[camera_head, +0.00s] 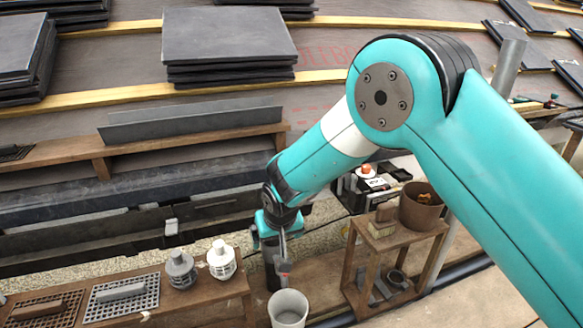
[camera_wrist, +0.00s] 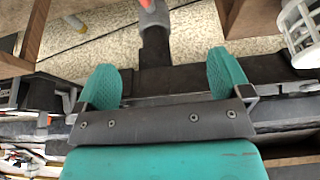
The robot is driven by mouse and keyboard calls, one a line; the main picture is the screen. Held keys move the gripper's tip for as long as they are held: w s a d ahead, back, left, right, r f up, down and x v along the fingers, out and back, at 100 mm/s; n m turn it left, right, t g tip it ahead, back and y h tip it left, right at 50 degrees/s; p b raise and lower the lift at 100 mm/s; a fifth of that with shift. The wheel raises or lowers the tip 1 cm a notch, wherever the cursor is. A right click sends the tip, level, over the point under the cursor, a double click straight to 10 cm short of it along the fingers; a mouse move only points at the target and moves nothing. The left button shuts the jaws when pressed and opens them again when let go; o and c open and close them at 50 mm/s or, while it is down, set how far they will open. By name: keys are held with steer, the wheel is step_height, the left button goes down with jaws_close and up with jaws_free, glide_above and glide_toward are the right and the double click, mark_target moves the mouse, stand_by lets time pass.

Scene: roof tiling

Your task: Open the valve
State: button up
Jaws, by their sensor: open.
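The valve appears to be the dark upright pipe (camera_wrist: 156,48) with a grey and red handle (camera_wrist: 153,14) at the top of the wrist view. In the head view my gripper (camera_head: 277,225) hangs by the pipe, above the handle. The fingers look apart from the handle. The arm partly hides the pipe.
A wooden bench on the left holds two lanterns (camera_head: 222,260) and two metal grates (camera_head: 122,297). A wooden stand (camera_head: 365,262) on the right carries a brown pot (camera_head: 420,206) and a brush. Stacked slates (camera_head: 228,45) lie on the roof behind. Gravel shows between bench and stand.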

steer(key=s+d+r+p, duration=0.1)
steer(key=r+p, duration=0.3)
steer(key=r, duration=0.4)
steer(key=s+d+r+g+p, duration=0.1)
steer(key=s+d+r+p, duration=0.1)
steer(key=r+p, duration=0.3)
steer(key=shift+s+d+r+y, duration=0.25)
steer(key=shift+s+r, duration=0.25)
steer(key=shift+r, duration=1.65)
steer(key=s+d+r+n+g+y, duration=0.1)
steer(key=s+d+r, duration=0.35)
steer(key=s, duration=0.45)
steer(key=s+d+r+n+g+y, duration=0.1)
steer(key=s+d+r+n, duration=0.15)
steer(key=s+r, duration=0.4)
steer(key=s+d+r+g+y, duration=0.1)
steer(key=s+d+r, duration=0.35)
steer(key=s, duration=0.65)
step_height(320, 180, up, 37)
steer(key=p, duration=3.7)
steer(key=shift+s+d+p, duration=0.2)
steer(key=shift+p, duration=0.2)
steer(key=shift+h, duration=0.25)
